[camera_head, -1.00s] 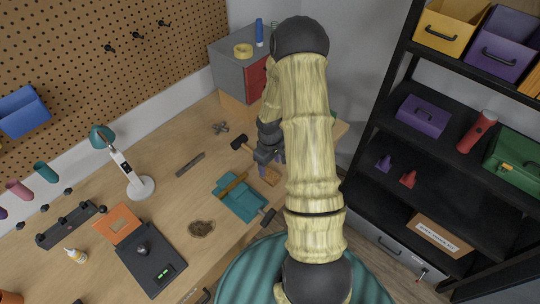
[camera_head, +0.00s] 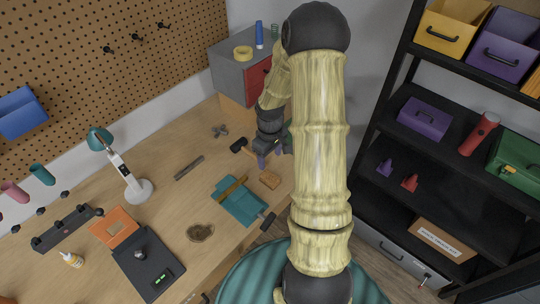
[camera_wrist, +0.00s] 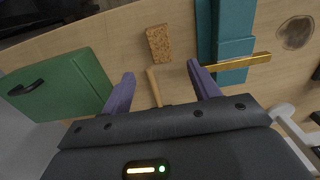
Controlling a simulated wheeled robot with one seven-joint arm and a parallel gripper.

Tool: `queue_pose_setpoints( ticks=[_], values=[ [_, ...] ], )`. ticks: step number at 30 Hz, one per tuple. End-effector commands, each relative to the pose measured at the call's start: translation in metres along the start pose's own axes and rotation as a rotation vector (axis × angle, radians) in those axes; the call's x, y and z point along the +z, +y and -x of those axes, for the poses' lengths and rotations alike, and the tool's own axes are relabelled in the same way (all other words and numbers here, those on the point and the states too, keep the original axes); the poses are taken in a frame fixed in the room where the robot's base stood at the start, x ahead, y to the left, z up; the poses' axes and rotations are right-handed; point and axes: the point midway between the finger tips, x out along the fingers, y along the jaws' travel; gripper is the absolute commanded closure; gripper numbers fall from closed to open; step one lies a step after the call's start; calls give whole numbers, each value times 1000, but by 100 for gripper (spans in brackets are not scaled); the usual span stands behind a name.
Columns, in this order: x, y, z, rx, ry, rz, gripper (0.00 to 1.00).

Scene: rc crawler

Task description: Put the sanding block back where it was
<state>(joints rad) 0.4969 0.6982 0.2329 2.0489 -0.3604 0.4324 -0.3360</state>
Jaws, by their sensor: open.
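The sanding block looks to be the brown, cork-like block (camera_head: 270,180) lying flat on the workbench, right of the teal vise. In the wrist view this block (camera_wrist: 158,43) lies beyond my fingertips, with a gap of bare wood to the vise. My gripper (camera_head: 270,159) is above the bench, just behind the block in the head view. Its purple fingers are spread and empty; the wrist view shows the open gap (camera_wrist: 160,72) between them. A wooden hammer handle (camera_wrist: 153,84) shows below that gap.
The teal vise (camera_head: 243,207) holds a brass-coloured bar (camera_wrist: 242,62). A black hammer head (camera_head: 238,145), a grey file (camera_head: 189,167) and a lamp (camera_head: 139,190) are on the bench. A green box (camera_wrist: 62,85) stands left in the wrist view. Shelves are at right.

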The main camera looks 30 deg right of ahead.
Motion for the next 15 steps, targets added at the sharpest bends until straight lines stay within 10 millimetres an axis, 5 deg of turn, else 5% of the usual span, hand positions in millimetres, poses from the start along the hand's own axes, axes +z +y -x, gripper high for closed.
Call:
queue_pose_setpoints(
  ticks=[7,15],
  values=[
    [0,-15,19,18,10,-17,39],
    [15,-80,86,70,77,-132,39]
  ],
)
